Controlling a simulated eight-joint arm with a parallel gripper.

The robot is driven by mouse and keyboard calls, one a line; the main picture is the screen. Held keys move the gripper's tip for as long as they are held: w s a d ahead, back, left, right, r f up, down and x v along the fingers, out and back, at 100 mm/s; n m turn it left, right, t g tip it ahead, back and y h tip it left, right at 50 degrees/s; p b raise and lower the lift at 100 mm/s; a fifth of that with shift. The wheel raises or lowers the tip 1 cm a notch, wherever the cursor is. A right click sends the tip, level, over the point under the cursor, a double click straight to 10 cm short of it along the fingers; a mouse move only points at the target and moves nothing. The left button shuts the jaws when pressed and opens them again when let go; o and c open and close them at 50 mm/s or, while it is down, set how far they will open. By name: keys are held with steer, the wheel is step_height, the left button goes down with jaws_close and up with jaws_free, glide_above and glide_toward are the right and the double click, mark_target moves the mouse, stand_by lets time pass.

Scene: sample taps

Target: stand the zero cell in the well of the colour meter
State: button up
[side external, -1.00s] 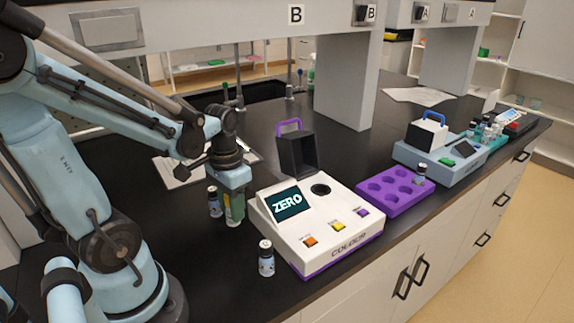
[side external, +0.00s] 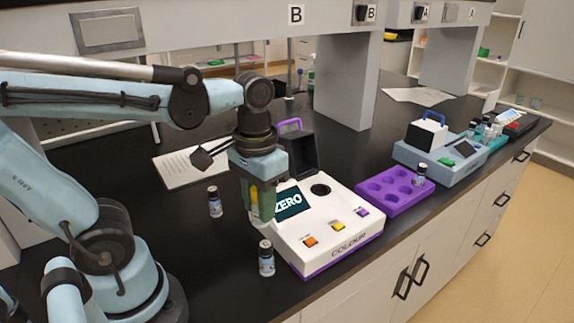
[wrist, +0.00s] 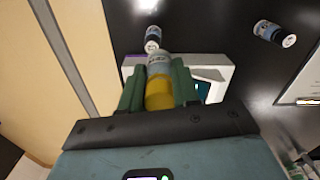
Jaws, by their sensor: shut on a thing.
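My gripper (side external: 262,198) is shut on a yellow-capped cell (side external: 263,224), which I take for the zero cell; its label is too small to read. The cell hangs upright just left of the colour meter (side external: 348,226), hiding part of its left side. In the wrist view the cell (wrist: 159,68) sits between my green fingers (wrist: 160,88). The meter is white with a purple base. Its screen (side external: 291,203) reads ZERO. Its round dark well (side external: 320,189) looks empty, and its black lid (side external: 301,150) with a purple handle stands open.
A dark-capped vial (side external: 266,258) stands by the meter's front left corner, close below my gripper. Another vial (side external: 215,202) stands further left. A purple rack (side external: 376,204) with one vial (side external: 420,174) and a blue-grey meter (side external: 440,162) lie to the right. The bench's front edge is near.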

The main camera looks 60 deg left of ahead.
steer(key=w+a+r, duration=0.2)
steer(key=w+a, duration=0.1)
steer(key=w, duration=0.7)
steer(key=shift+w+a+f, duration=0.85)
steer(key=shift+w+f, duration=0.35)
steer(key=shift+w, duration=0.75)
steer(key=shift+w+a+f, duration=0.85)
steer(key=shift+w+f, duration=0.4)
steer(key=shift+w, duration=0.65)
steer(key=shift+w+a+f, duration=0.85)
steer(key=shift+w+f, duration=0.35)
steer(key=shift+w, duration=0.75)
steer(key=shift+f, duration=0.2)
steer(key=shift+f, duration=0.6)
steer(key=shift+f, duration=0.15)
steer(key=shift+f, duration=0.6)
